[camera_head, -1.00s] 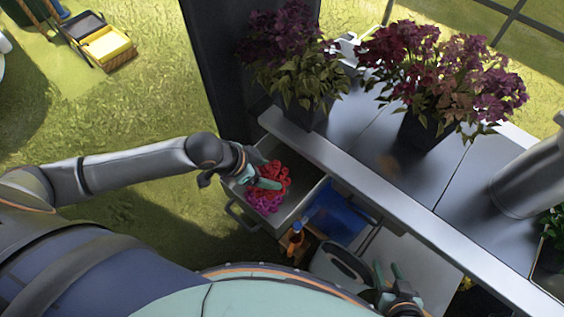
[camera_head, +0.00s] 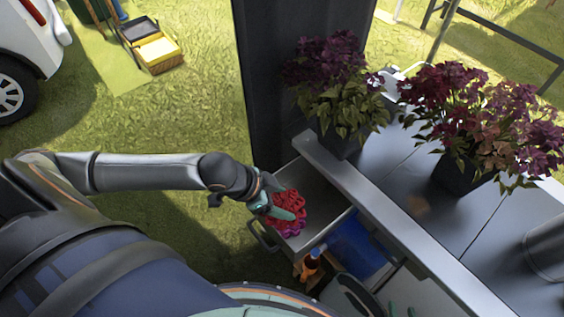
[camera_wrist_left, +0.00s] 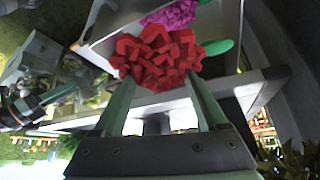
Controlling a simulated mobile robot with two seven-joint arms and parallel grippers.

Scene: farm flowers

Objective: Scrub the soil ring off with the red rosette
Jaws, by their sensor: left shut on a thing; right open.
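The red rosette (camera_head: 290,200) is a crinkled red bundle at the open drawer (camera_head: 325,217). My left gripper (camera_head: 279,212) is shut on it, and the left wrist view shows the red rosette (camera_wrist_left: 158,58) between the fingertips (camera_wrist_left: 160,88). A magenta rosette (camera_head: 291,232) lies in the drawer just beside it; it also shows in the left wrist view (camera_wrist_left: 172,14). A faint brown ring-like mark (camera_head: 417,205) is on the grey bench top. My right gripper (camera_wrist_left: 62,93) is open and empty at the left of the left wrist view.
Two dark pots with purple flowers (camera_head: 335,85) (camera_head: 485,115) stand on the bench (camera_head: 400,165). A metal cylinder (camera_head: 548,248) is at the right. A blue tray (camera_head: 355,247) and an orange bottle (camera_head: 311,262) are beside the drawer. A dark post (camera_head: 275,90) rises behind it.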

